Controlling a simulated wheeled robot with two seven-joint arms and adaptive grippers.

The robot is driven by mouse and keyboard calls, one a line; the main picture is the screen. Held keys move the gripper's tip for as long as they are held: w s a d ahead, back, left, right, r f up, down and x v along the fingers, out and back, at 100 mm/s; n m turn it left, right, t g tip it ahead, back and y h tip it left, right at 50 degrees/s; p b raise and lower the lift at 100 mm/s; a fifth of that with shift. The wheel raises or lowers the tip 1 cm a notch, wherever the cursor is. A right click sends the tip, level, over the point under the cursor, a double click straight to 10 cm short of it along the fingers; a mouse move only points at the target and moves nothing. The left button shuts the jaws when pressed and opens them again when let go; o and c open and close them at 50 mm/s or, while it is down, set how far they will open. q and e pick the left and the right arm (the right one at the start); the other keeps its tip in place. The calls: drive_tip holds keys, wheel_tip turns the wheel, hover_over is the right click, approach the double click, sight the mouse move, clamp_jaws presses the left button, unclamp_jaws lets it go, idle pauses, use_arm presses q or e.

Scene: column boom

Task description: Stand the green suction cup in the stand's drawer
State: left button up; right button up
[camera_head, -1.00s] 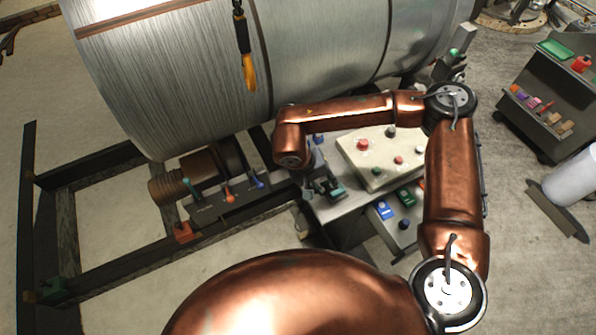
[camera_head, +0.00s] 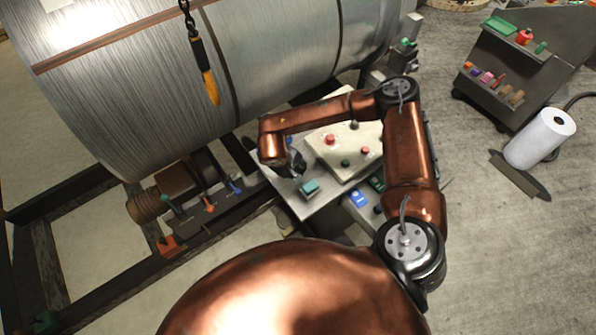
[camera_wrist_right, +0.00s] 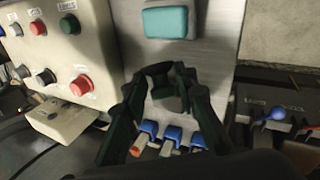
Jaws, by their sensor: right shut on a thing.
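My right gripper (camera_wrist_right: 175,92) is shut on a small dark green thing between its fingertips, which I take for the green suction cup (camera_wrist_right: 172,90). It is dark and partly hidden by the fingers. In the head view my right gripper (camera_head: 297,168) is over the grey stand top (camera_head: 290,198), just behind a teal block (camera_head: 309,187). The teal block also shows ahead of the fingers in the wrist view (camera_wrist_right: 166,22). A lower compartment with a blue piece (camera_head: 360,200) and a green piece (camera_head: 377,184) is at the stand's front right; I cannot tell whether it is the drawer. My left gripper is not in view.
A cream control box (camera_head: 345,142) with several coloured buttons is beside my right gripper. Several levers (camera_head: 209,203) stand to the left, below a large metal drum (camera_head: 130,90). A dark shelf cart (camera_head: 520,75) and a white roll (camera_head: 540,138) are at the right.

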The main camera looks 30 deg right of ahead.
sight(298, 169)
drive_tip(key=w+f, duration=0.1)
drive_tip(key=w+d+f, duration=0.1)
drive_tip(key=shift+f, duration=0.3)
wheel_tip(298, 169, down, 3)
drive_tip(key=shift+d+p, duration=0.1)
drive_tip(key=shift+p, duration=0.55)
drive_tip(key=shift+f, duration=0.1)
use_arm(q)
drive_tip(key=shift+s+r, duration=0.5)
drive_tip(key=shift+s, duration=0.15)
use_arm(e)
drive_tip(key=shift+f, duration=0.15)
drive_tip(key=o, duration=1.1)
drive_tip(key=shift+c, duration=0.2)
